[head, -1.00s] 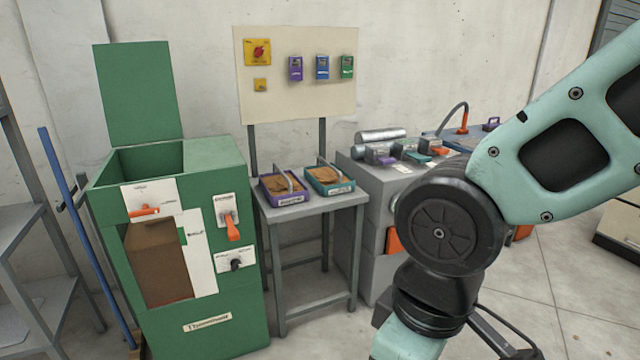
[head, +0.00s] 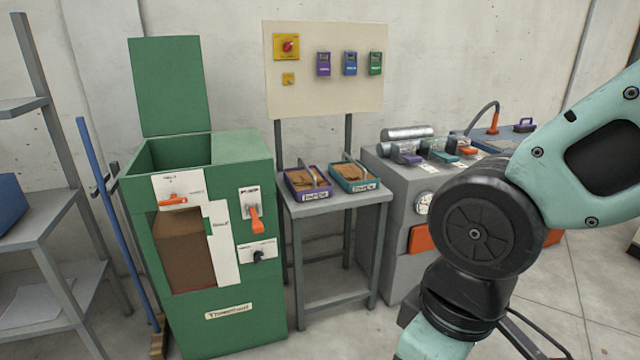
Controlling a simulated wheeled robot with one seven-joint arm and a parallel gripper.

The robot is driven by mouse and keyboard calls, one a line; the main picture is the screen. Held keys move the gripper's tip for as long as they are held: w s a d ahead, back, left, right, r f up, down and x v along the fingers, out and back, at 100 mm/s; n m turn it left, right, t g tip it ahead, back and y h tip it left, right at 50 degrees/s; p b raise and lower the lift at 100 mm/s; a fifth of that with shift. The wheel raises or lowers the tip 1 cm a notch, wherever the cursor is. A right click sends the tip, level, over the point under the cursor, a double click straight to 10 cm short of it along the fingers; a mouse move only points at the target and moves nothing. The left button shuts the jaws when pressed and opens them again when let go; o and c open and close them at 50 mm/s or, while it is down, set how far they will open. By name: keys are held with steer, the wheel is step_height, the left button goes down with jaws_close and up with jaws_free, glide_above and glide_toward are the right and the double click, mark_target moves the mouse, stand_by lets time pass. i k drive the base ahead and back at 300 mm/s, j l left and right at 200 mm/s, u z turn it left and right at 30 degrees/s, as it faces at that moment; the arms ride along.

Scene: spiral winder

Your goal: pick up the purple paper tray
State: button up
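The purple paper tray (head: 294,187) stands on the small grey table (head: 334,205), left of a teal tray (head: 376,184). It has a grey handle arching over it, brown paper-like contents and a white label on its front. Part of my arm fills the right side of the head view. My gripper is outside the picture, so its state and its distance from the tray do not show.
A green machine (head: 244,300) with an open lid stands left of the table. A grey bench (head: 385,225) with rollers and switches stands to the right. A grey shelf (head: 45,215) and a blue-handled broom (head: 100,190) are at far left.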

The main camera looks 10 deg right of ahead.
mark_target(306, 183)
steer(key=i+u, duration=0.1)
steer(key=i, duration=0.4)
steer(key=i+l, duration=0.15)
steer(key=i, duration=0.35)
steer(key=i+l+u, duration=0.15)
steer(key=i, duration=0.35)
steer(key=i+l+u, duration=0.1)
steer(key=i, duration=0.45)
steer(key=i+l, duration=0.2)
steer(key=i, duration=0.25)
steer(key=i+j+u, duration=0.05)
